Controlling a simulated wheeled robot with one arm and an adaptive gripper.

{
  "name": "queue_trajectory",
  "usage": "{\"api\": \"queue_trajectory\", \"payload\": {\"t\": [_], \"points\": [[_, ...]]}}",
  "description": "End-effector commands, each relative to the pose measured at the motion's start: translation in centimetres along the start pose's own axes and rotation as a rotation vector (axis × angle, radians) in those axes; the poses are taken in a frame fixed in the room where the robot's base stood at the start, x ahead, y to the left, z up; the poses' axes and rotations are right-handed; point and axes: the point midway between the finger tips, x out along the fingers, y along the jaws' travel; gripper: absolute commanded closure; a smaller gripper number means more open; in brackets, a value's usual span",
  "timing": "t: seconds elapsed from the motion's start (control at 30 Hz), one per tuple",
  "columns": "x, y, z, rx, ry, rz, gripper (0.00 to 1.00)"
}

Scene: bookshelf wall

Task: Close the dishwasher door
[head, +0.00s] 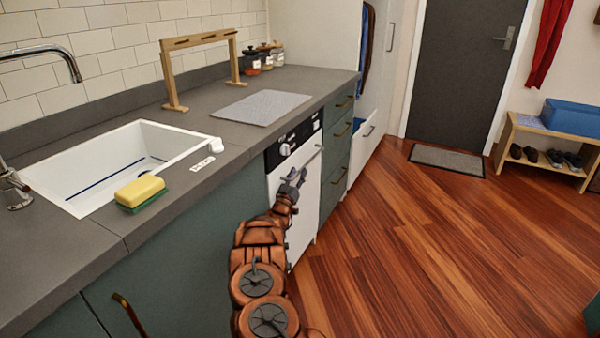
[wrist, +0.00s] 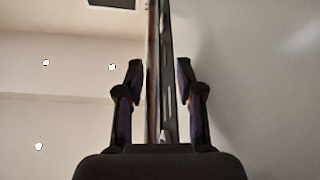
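The dishwasher (head: 309,178) is a white-fronted unit under the grey counter, with a black control panel (head: 302,138) and a white knob. Its door looks upright and close to the cabinet line; I cannot tell whether it is fully shut. My gripper (head: 293,177) is in front of the door's upper left part, and my arm hides the lower left of the front. In the wrist view my gripper (wrist: 160,85) has its fingers apart on either side of a narrow upright strip with a dark edge. A gap shows beside the strip; I cannot tell whether a finger touches it.
Green drawers (head: 335,150) stand right of the dishwasher. Beyond them a white drawer (head: 366,135) looks pulled out. A sink (head: 190,140) and a sponge (head: 140,191) are on the left. The wooden floor (head: 430,250) to the right is clear.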

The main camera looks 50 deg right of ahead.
Motion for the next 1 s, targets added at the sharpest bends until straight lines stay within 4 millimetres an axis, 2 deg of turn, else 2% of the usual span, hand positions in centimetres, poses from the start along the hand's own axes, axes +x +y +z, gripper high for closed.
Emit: {"api": "queue_trajectory", "payload": {"t": [0.03, 0.7, 1.0], "points": [[-0.9, -0.8, 0.0, 0.0, -0.003, -0.015, 0.61], [-8.9, 0.0, 0.3, -0.001, -0.007, -0.002, 0.61], [-10.1, 0.1, 0.1, -0.001, -0.002, 0.002, 0.61]]}}
